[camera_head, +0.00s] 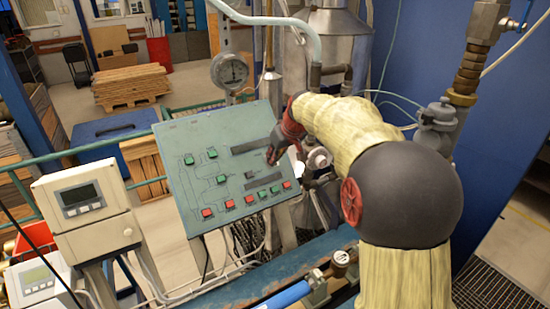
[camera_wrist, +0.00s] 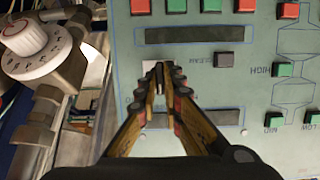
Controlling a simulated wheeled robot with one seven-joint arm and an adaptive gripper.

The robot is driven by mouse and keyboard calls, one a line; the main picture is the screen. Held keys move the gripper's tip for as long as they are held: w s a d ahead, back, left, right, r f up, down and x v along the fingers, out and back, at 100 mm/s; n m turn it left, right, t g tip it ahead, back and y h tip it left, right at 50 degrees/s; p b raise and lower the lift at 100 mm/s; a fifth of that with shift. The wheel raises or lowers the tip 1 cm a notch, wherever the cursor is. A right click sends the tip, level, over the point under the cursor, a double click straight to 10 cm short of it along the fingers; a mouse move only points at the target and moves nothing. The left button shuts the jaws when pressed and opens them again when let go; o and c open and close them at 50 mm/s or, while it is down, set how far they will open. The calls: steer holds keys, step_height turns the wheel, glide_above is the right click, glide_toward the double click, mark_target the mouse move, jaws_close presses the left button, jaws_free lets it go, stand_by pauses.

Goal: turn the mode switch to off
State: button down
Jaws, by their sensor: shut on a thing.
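The green-grey control panel (camera_head: 184,150) stands tilted in the middle of the head view and fills much of the wrist view (camera_wrist: 280,155). My gripper (camera_wrist: 168,76) is at the panel face, with its fingertips drawn together on the mode switch, a small part beside a pale plate (camera_wrist: 148,65). The fingers hide most of the switch, so its pointing direction cannot be read. In the head view my gripper (camera_head: 274,153) reaches the panel's right part from the right, and the switch is hidden there.
Red and green buttons line the panel, with a black button (camera_wrist: 223,60) right of my fingertips. A white dial valve (camera_wrist: 28,45) and pipes stand just left of the panel in the wrist view. A white meter box (camera_head: 82,205) stands left in the head view.

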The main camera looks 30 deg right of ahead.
steer(key=c, duration=1.9)
jaws_free()
steer(key=v, duration=1.2)
